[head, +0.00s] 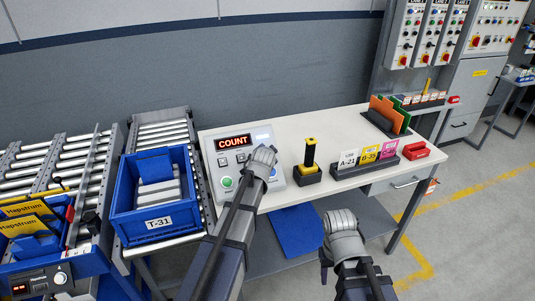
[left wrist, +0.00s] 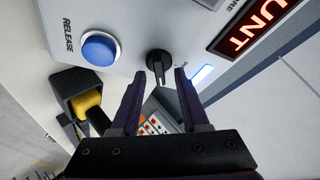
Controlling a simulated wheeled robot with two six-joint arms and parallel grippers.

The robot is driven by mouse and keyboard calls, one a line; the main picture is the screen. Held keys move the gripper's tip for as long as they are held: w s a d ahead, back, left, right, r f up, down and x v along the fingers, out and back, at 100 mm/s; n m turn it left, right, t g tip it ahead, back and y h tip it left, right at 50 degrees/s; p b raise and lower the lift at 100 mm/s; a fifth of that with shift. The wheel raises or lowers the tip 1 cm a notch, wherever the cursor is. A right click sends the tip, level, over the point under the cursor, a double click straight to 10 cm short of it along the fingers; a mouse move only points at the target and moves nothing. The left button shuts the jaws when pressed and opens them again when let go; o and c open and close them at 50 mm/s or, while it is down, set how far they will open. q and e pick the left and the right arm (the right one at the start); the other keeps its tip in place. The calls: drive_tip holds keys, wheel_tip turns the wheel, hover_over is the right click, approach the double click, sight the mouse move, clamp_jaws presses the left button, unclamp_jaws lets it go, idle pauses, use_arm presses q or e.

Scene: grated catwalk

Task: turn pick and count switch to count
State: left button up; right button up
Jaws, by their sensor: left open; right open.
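The control panel (head: 207,165) is a light grey box on the white bench, and its red display (head: 233,142) reads COUNT. My left gripper (head: 262,158) is over the panel's right part and hides the switch in the head view. In the left wrist view the switch is a black rotary knob (left wrist: 159,64). The open fingers of my left gripper (left wrist: 161,82) are on either side of its near end; I cannot tell whether they touch it. A blue lamp (left wrist: 202,75) is lit beside the knob. My right gripper (head: 342,222) is open in front of the bench, away from the panel.
A blue RELEASE button (left wrist: 99,47) is close to the knob. A black-and-yellow scanner in its holder (head: 308,170) stands right of the panel. A blue tote (head: 122,212) sits on rollers at left. Card holders (head: 365,165) and a red tray (head: 417,151) are farther right.

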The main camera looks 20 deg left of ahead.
use_arm(q)
drive_tip(key=p+v, duration=0.4)
drive_tip(key=v, duration=0.3)
drive_tip(key=shift+s+r, duration=0.25)
drive_tip(key=shift+s, duration=0.05)
drive_tip(key=shift+d, duration=0.1)
drive_tip(key=s+d+f+n+g, duration=0.1)
drive_tip(key=s+d+f+g, duration=0.2)
drive_tip(key=s, duration=0.6)
drive_tip(key=s+d+f+n+g, duration=0.1)
drive_tip(key=s+d+f+g, duration=0.3)
drive_tip(key=s+d, duration=0.3)
drive_tip(key=s+d+f+n+g+h, duration=0.1)
drive_tip(key=s+d+f+g, duration=0.2)
drive_tip(key=s, duration=1)
drive_tip(key=shift+s+d+f+g, duration=0.2)
drive_tip(key=shift+s+d+g, duration=0.05)
drive_tip(key=shift+d+g, duration=0.75)
